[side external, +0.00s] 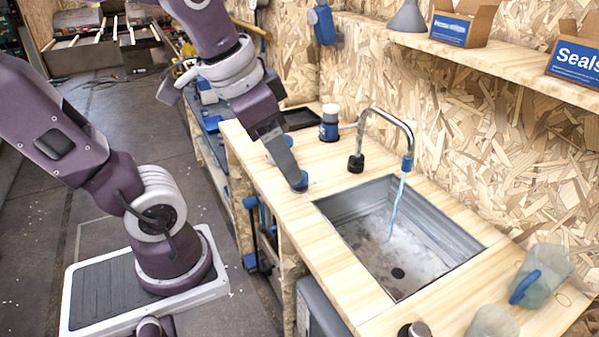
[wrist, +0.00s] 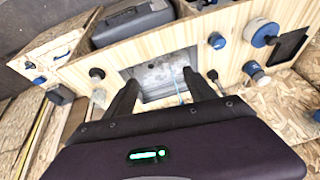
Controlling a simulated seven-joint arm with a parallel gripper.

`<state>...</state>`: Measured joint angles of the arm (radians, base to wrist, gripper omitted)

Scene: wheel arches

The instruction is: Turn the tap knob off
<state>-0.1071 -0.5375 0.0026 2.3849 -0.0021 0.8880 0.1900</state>
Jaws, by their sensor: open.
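The tap (side external: 385,112) is a curved metal spout on a black base, with a blue tip. A pale blue stream of water (side external: 396,207) runs from it into the sink (side external: 345,196). A blue knob (side external: 301,184) is on the counter left of the sink; it also shows in the wrist view (wrist: 217,41). My gripper (side external: 288,168) points down close to the knob and partly covers it in the side view. In the wrist view its two dark fingers (wrist: 158,77) are spread with nothing between them, and the knob lies beyond and right of them. Contact cannot be told.
A blue jar with a white lid (side external: 329,123) and a dark tray (side external: 299,119) stand behind my gripper. Cloudy jugs (side external: 545,270) stand at the right end of the counter. A shelf (side external: 470,52) with boxes runs along the wall above. The counter's front strip is clear.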

